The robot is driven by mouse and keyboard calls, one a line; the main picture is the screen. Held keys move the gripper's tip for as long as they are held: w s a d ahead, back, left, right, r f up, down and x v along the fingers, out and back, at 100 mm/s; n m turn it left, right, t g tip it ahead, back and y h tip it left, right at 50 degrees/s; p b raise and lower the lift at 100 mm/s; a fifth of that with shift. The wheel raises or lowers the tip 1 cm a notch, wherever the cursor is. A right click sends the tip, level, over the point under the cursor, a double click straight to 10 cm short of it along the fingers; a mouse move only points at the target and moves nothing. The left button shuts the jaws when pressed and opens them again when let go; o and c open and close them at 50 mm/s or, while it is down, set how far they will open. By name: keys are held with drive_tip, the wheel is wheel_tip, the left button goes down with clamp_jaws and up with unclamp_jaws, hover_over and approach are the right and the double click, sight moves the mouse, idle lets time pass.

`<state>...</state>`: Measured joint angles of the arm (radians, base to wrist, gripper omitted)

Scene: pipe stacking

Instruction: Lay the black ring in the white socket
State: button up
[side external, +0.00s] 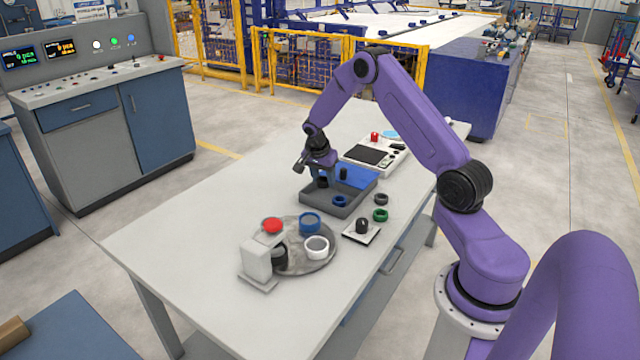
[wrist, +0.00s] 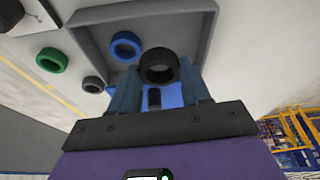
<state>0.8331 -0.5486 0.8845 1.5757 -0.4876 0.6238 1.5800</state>
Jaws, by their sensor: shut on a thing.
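The black ring (wrist: 158,66) is between the two fingertips of my gripper (wrist: 160,78) in the wrist view, and the gripper is shut on it. In the side view my gripper (side external: 322,175) is over the grey tray (side external: 342,210), with the black ring (side external: 322,183) low between its fingers. I cannot tell whether the ring touches the tray floor. The white socket (side external: 316,247) stands on a round grey plate (side external: 300,268), nearer the camera than the tray. It looks empty and is not in the wrist view.
A blue socket (side external: 310,222), a black socket (side external: 279,257) and a white stand with a red top (side external: 272,225) crowd the plate. A blue ring (wrist: 125,46) lies in the tray. A green ring (side external: 380,215) and a dark ring (side external: 381,199) lie beside it.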

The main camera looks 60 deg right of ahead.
drive_tip(key=s+a+r, duration=0.5)
drive_tip(key=s+r, duration=0.2)
drive_tip(key=s, duration=0.3)
drive_tip(key=s+a+n+t+y, duration=0.3)
drive_tip(key=a+n, duration=1.4)
drive_tip(key=a, duration=0.6)
drive_tip(key=n+y, duration=0.1)
drive_tip(key=n, duration=0.3)
hover_over(314, 245)
drive_tip(key=s, duration=0.1)
wheel_tip(314, 245, down, 5)
drive_tip(key=shift+a+r, duration=0.1)
drive_tip(key=shift+a, duration=0.05)
drive_tip(key=shift+s+d+f+y, duration=0.1)
drive_tip(key=shift+d+f+y, duration=0.2)
drive_tip(key=shift+f, duration=1.5)
drive_tip(key=shift+f, duration=0.6)
